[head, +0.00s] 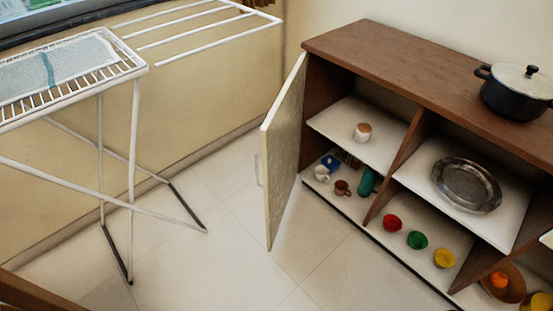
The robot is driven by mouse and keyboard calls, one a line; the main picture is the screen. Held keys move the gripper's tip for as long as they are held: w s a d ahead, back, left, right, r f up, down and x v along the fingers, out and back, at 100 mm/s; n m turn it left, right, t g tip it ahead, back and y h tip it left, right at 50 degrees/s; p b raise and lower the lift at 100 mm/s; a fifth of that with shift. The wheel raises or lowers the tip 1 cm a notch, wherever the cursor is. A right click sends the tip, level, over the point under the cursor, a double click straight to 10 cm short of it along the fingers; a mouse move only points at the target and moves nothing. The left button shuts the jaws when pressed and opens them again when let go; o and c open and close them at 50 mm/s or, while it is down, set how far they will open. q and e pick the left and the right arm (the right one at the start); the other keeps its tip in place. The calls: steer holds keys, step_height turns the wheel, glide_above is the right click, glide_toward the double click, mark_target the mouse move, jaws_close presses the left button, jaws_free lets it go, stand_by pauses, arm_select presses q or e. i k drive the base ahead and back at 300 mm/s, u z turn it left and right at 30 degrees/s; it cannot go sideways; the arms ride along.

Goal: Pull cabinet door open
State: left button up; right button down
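The wooden cabinet (350,48) stands at the right of the head view with open shelves. Its pale door (284,155) is hinged at the cabinet's left end and stands swung well out from the front. A thin light handle (258,170) is on the door's outer face, near its free edge. The shelves behind the door are in plain sight. Neither of my grippers shows in this view, and nothing is seen touching the door.
A white drying rack (133,150) with a cloth stands at the left. Tiled floor (200,250) is clear between rack and door. A dark lidded pot (515,92) sits on the cabinet top. A metal plate (466,186), cups and colored bowls stand on the shelves.

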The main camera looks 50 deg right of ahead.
mark_target(279, 133)
steer(key=k, duration=1.15)
steer(key=z, duration=0.55)
steer(key=i, duration=1.4)
steer(key=u, duration=0.6)
